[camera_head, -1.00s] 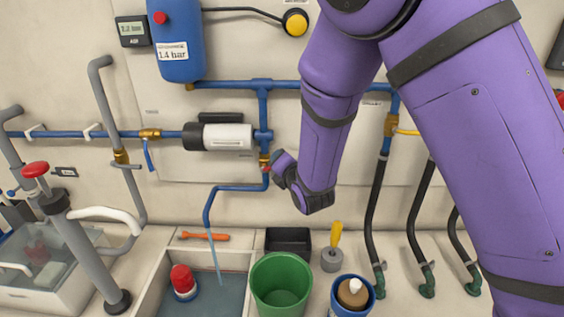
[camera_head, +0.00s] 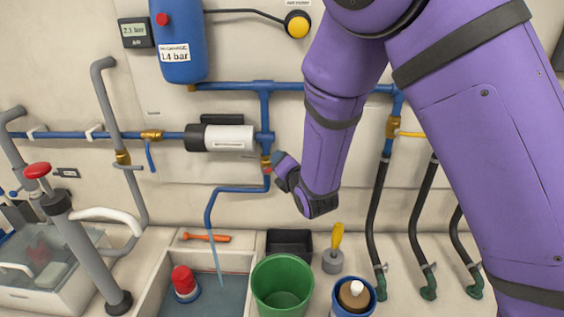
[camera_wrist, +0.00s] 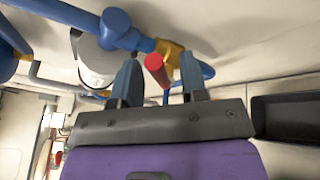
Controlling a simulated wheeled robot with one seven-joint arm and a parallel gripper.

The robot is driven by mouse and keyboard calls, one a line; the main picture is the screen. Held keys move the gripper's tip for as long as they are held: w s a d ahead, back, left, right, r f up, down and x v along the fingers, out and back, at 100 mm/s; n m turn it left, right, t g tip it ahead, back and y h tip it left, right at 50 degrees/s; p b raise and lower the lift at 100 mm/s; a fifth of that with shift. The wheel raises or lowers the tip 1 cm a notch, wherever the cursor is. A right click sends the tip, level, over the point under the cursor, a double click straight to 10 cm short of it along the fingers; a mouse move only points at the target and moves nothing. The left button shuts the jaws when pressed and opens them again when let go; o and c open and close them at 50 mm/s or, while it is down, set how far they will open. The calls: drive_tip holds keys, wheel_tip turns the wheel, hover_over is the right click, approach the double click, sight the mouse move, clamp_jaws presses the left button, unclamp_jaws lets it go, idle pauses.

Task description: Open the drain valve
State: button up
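The drain valve (camera_head: 266,163) is a small brass fitting with a red handle on the blue pipe below the pump's tee. In the wrist view its brass body (camera_wrist: 170,50) shows behind the red handle (camera_wrist: 157,70). The red handle lies between the two fingers of my gripper (camera_wrist: 160,82), with visible gaps on both sides. My gripper is open. In the head view the gripper (camera_head: 275,165) is right beside the valve, and its fingertips are hard to make out. A blue drain pipe (camera_head: 209,205) runs from below the valve, with a pale stream under its end.
The white pump (camera_head: 230,137) and blue pipes sit close above the valve. A blue tank (camera_head: 180,45) labelled 1.4 bar hangs higher. Below stand a green bucket (camera_head: 264,297), a black bin (camera_head: 289,240) and a sump with a red-topped float (camera_head: 185,283). Black hoses (camera_head: 376,220) hang at right.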

drive_tip(key=v, duration=1)
idle(1.0)
drive_tip(key=s+d+r+m+g+h, duration=0.25)
drive_tip(key=d+r+m+g, duration=0.25)
drive_tip(key=d+r+m, duration=0.85)
drive_tip(key=s+d+r+m+g+h, duration=0.2)
drive_tip(key=s+d+m, duration=0.4)
drive_tip(key=s+m, duration=0.2)
drive_tip(key=s+d+r+m+g+h, duration=0.1)
drive_tip(key=s+d+r+m+g, duration=0.2)
drive_tip(key=s+d+m, duration=0.4)
drive_tip(key=s+m, duration=0.2)
drive_tip(key=s, duration=0.4)
drive_tip(key=shift+s+r+h, duration=0.3)
drive_tip(key=shift+s+h, duration=0.05)
